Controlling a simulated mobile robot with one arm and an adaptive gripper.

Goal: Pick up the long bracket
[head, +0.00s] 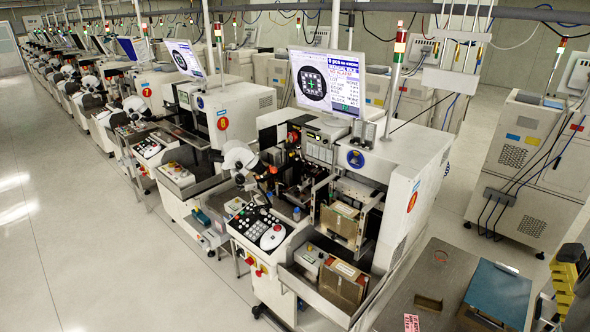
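I cannot make out for sure which piece is the long bracket. A thin reddish-brown curved piece (428,303) lies on the grey worktop (400,295) at the lower right, too small to name. A smaller reddish piece (441,257) lies farther back on the same top. Two brown box-like holders, an upper one (338,224) and a lower one (340,290), sit in metal frames at the front of the nearest machine. My gripper does not show clearly in the head view.
A blue flat panel (497,294) and a red-and-white label (411,323) are on the worktop. A yellow-and-black object (567,277) stands at the right edge. The nearest bonding machine (405,200) borders the worktop. The left aisle floor (70,240) is clear.

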